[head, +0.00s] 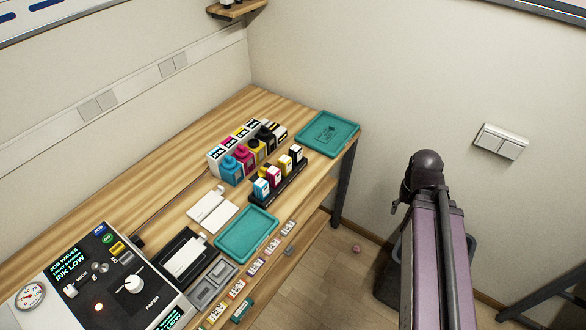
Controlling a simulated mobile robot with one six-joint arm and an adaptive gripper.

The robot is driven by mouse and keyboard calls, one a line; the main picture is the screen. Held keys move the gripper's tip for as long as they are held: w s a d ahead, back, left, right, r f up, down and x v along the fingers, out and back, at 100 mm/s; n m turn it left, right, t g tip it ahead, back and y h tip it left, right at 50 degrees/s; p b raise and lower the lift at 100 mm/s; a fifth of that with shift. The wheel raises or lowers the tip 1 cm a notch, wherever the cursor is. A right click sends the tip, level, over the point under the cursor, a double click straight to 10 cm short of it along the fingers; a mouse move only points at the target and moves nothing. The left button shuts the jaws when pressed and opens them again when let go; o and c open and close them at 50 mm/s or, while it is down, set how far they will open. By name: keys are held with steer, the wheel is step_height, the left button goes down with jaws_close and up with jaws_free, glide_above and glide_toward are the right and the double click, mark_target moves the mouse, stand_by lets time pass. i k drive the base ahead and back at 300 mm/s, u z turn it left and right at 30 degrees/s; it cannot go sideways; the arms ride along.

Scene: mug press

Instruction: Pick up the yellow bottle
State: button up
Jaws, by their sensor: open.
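The yellow bottle (256,149) stands upright on the wooden table in a row of ink bottles. The magenta bottle (244,160) is on its nearer side and the black bottle (266,138) on its farther side. The cyan bottle (231,172) is at the near end of the row. Part of the yellow bottle is hidden by its neighbours. My purple arm rises at the right of the head view, away from the table, and I cannot make out my gripper.
Cartons (218,155) stand behind the bottles, and a black rack (278,194) of small cartridges stands in front. Teal trays lie at the table's far end (350,150) and front (267,246). A control panel (85,285) fills the near left. The back left tabletop is bare.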

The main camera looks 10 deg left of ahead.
mark_target(284, 162)
steer(key=z, duration=0.1)
steer(key=k, duration=1.2)
steer(key=u, duration=1.15)
steer(key=i, duration=1)
steer(key=z, duration=0.05)
